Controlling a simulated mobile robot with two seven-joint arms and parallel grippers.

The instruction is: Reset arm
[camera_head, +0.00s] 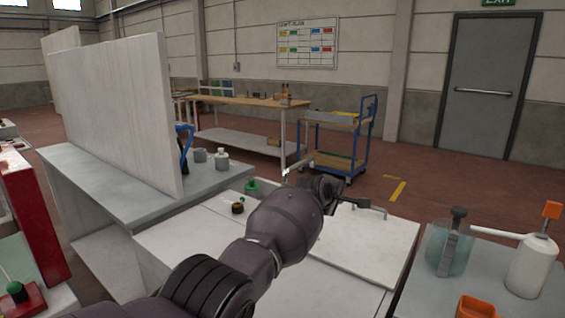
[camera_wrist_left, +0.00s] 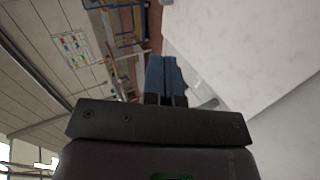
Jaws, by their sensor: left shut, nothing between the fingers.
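My left arm comes in from the lower left in the head view and reaches over the white worktop (camera_head: 190,250). My left gripper (camera_head: 290,176) is partly hidden behind my own forearm and wrist there. In the left wrist view the blue fingers of the left gripper (camera_wrist_left: 164,75) are together with nothing between them. A pale flat surface lies to the right of the fingers in that view. My right gripper is not in view.
A tall white panel (camera_head: 115,110) stands on the left bench. A clear jug (camera_head: 448,250), a white bottle (camera_head: 531,268) and an orange container (camera_head: 476,306) stand at the right. A blue cart (camera_head: 340,140) is beyond.

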